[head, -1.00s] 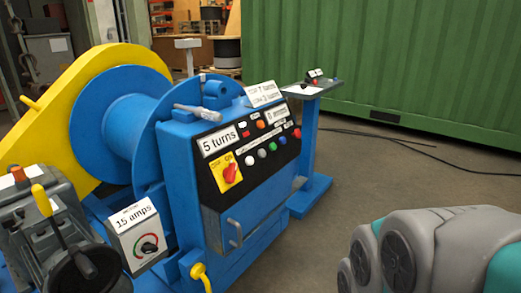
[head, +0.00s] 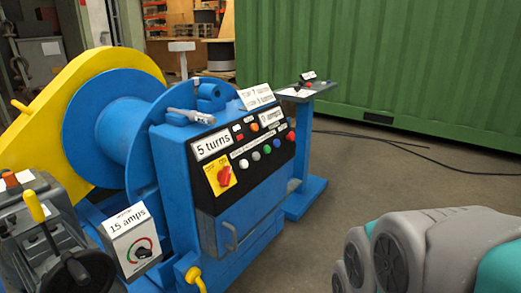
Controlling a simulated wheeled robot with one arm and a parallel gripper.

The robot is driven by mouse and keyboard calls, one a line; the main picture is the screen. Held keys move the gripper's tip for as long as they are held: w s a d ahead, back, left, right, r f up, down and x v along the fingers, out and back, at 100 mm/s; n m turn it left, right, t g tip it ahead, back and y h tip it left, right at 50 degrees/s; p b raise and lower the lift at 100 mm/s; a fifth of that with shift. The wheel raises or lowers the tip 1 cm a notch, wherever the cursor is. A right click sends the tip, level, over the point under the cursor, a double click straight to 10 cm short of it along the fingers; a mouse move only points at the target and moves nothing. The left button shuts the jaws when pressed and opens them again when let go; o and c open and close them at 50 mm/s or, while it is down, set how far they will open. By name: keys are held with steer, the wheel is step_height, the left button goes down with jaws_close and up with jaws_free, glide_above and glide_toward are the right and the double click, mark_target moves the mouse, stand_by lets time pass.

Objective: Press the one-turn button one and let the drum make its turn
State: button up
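A sign on the panel reads "5 turns" (head: 212,145). A red rotary switch (head: 224,175) sits on a yellow plate. The blue drum (head: 122,128) stands behind the panel, beside a yellow guard (head: 88,66). My grey and teal arm shows at the lower right; my gripper is not in view.
A box marked "15 amps" (head: 131,238) and a lever with a yellow handle (head: 34,207) stand at the lower left. A small blue stand (head: 304,167) is right of the machine. Black cables lie on the open floor before the green container (head: 380,65).

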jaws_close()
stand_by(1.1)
